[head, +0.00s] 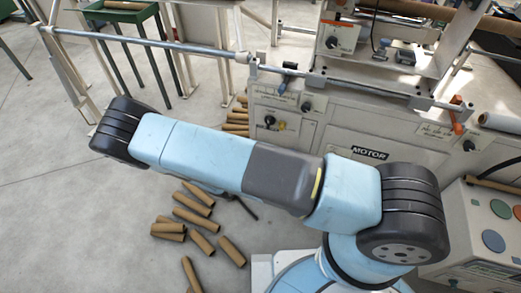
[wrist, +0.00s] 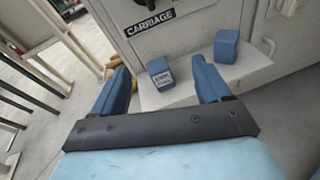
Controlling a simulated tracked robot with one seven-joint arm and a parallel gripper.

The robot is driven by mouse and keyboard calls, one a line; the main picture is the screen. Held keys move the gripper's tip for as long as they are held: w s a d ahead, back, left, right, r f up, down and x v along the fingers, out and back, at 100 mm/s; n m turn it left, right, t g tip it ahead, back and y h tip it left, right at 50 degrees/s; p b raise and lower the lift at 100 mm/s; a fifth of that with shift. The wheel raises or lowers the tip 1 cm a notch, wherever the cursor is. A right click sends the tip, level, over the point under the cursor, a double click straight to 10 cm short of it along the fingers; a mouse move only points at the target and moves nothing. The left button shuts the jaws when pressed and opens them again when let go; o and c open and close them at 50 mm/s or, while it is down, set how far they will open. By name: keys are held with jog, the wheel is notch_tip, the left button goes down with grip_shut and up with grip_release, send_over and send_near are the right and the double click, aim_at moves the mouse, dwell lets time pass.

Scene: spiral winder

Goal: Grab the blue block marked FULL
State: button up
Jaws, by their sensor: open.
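In the wrist view my gripper (wrist: 159,66) is open, with its two blue fingers apart and nothing held. A blue block with a white label (wrist: 156,67) shows between the fingertips, on a pale ledge beyond them. Its label is too small to read surely, so I cannot tell whether it says FULL. A second blue block (wrist: 226,46) stands farther back on the ledge, right of the right finger; no marking shows on it. In the head view my arm crosses the middle, and neither the gripper nor the blocks can be made out.
The ledge (wrist: 188,92) juts from a pale machine panel marked CARRIAGE (wrist: 151,21). A pale frame stands at left in the wrist view. In the head view, the winder with its MOTOR panel (head: 370,153) stands behind my arm, and cardboard tubes (head: 193,207) lie on the floor.

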notch_tip(320, 180, down, 6)
jog(key=s+n+t+y, duration=0.1)
jog(key=n+y, duration=0.1)
jog(key=n, duration=0.1)
jog(key=x, duration=1.3)
jog(key=shift+w+a+r, duration=0.2)
jog(key=shift+w+a, duration=0.05)
jog(key=shift+a, duration=0.1)
jog(key=c, duration=1.1)
